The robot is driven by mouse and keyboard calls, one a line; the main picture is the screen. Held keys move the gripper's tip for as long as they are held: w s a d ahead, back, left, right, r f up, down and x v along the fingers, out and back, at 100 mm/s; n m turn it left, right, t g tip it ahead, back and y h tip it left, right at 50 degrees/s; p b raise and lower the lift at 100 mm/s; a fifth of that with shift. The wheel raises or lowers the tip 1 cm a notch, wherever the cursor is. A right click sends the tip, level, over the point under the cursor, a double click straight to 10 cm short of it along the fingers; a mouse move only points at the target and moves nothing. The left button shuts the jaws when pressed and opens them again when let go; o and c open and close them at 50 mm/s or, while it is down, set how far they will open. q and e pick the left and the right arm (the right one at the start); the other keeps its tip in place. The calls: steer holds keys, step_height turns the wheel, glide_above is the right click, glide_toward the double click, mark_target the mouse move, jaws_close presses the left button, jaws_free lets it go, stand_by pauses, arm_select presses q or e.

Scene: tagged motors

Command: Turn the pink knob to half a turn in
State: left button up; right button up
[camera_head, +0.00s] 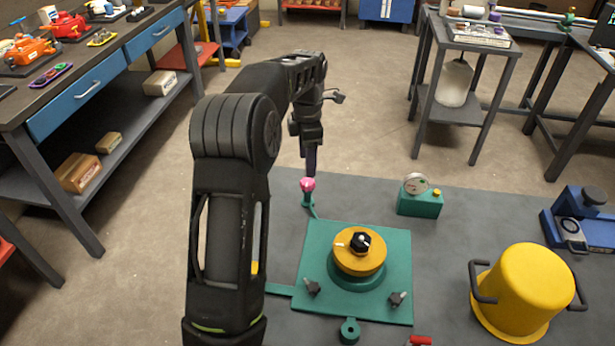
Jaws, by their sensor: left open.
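The pink knob (308,185) stands on a small green fitting at the back left corner of a green base plate (312,246), near the far edge of the grey table. My left arm reaches in over the table from the lower left. My left gripper (311,170) points down just above and behind the knob in the picture. It is open, and its fingers overlap closely in this view. A small gap seems to show between fingertips and knob; the exact distance cannot be told. My right gripper is not in view.
A green gauge block (420,203) stands to the right. A yellow pot (523,290) and a blue device (585,225) are farther right. Grey table surface is clear between them.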

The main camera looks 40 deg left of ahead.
mark_target(308, 181)
arm_select(q)
step_height(308, 181, down, 7)
steer(key=shift+p, duration=0.5)
steer(key=shift+c, duration=0.3)
jaws_close()
